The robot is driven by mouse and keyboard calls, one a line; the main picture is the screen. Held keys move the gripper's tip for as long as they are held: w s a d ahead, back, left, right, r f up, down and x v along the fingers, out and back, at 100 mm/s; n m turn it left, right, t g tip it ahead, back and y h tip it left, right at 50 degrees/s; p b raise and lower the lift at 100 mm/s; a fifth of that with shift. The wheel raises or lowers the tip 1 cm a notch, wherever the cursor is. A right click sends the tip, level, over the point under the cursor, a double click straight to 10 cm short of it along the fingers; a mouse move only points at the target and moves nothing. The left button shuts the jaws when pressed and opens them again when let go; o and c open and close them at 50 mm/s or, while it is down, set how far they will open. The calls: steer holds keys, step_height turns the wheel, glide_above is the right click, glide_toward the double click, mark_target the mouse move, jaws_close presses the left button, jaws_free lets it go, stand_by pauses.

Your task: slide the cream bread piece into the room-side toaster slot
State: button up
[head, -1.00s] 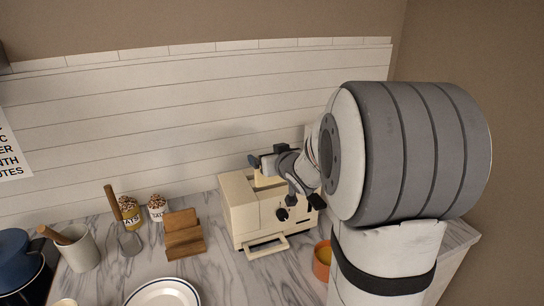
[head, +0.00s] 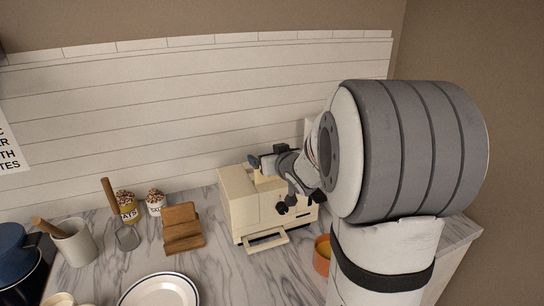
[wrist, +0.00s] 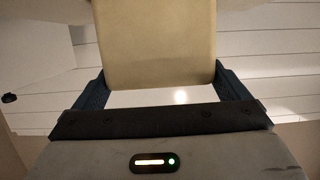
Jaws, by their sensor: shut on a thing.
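The cream toaster (head: 243,208) stands on the marble counter against the white plank wall. My gripper (head: 266,163) is over the top of the toaster, shut on the cream bread piece (head: 267,178). In the wrist view the bread piece (wrist: 155,45) fills the space between the two dark blue fingers (wrist: 157,88). In the head view only a small part of the bread shows below the gripper, at the toaster's top. The slots are mostly hidden, so I cannot tell how far the bread is inside one or which one.
An orange cup (head: 322,256) stands right of the toaster, below my arm. A wooden rack (head: 182,229), two jars (head: 128,206), a white crock (head: 75,245) and a blue-rimmed plate (head: 160,292) are to the left. Bare counter lies between plate and toaster.

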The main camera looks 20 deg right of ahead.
steer(key=shift+f+b, duration=1.55)
steer(key=shift+f, duration=0.3)
steer(key=o, duration=0.6)
steer(key=shift+r, duration=0.1)
steer(key=shift+s, duration=0.1)
steer(key=v, duration=0.7)
steer(key=shift+s, duration=0.3)
steer(key=shift+r, duration=0.15)
